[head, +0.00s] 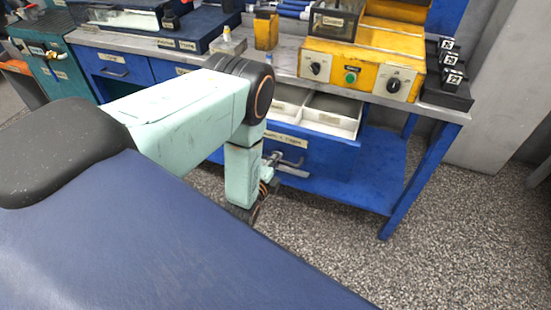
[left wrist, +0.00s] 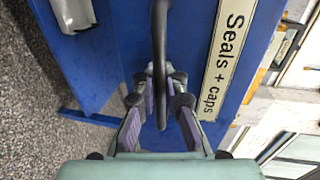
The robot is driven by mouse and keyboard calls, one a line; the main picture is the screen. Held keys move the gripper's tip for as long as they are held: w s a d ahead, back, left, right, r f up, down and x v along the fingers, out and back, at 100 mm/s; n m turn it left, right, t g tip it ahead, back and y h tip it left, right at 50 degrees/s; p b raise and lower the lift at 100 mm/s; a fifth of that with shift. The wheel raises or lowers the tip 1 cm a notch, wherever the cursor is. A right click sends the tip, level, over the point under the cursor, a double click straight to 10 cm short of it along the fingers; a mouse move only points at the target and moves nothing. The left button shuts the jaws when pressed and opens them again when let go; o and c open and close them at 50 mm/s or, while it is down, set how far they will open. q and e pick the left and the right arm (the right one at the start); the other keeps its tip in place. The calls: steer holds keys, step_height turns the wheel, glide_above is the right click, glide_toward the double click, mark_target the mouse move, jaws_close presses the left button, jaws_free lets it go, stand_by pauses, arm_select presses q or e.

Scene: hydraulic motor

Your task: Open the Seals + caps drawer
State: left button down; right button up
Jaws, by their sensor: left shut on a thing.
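The Seals + caps drawer (head: 330,160) is a blue drawer under the bench. It stands pulled out, with a white divided inside (head: 333,115) showing. Its label (left wrist: 224,55) reads "Seals + caps" in the left wrist view. The dark bar handle (left wrist: 160,25) runs down the drawer front; in the head view the handle (head: 292,159) shows beside my arm. My left gripper (left wrist: 161,72) is shut on the handle, one finger on each side. In the head view my arm hides part of the drawer's left side and most of the gripper. My right gripper is not in view.
The workbench (head: 287,55) bears a yellow control box (head: 365,65) with knobs and a green button. Other blue drawers (head: 112,68) are at the left. A blue bench leg (head: 410,190) stands at the right. Speckled floor (head: 350,245) is clear in front.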

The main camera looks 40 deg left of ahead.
arm_select(q)
steer(key=c, duration=1.7)
jaws_free()
steer(key=shift+w+r, duration=0.1)
steer(key=shift+r, duration=0.05)
steer(key=v, duration=1.2)
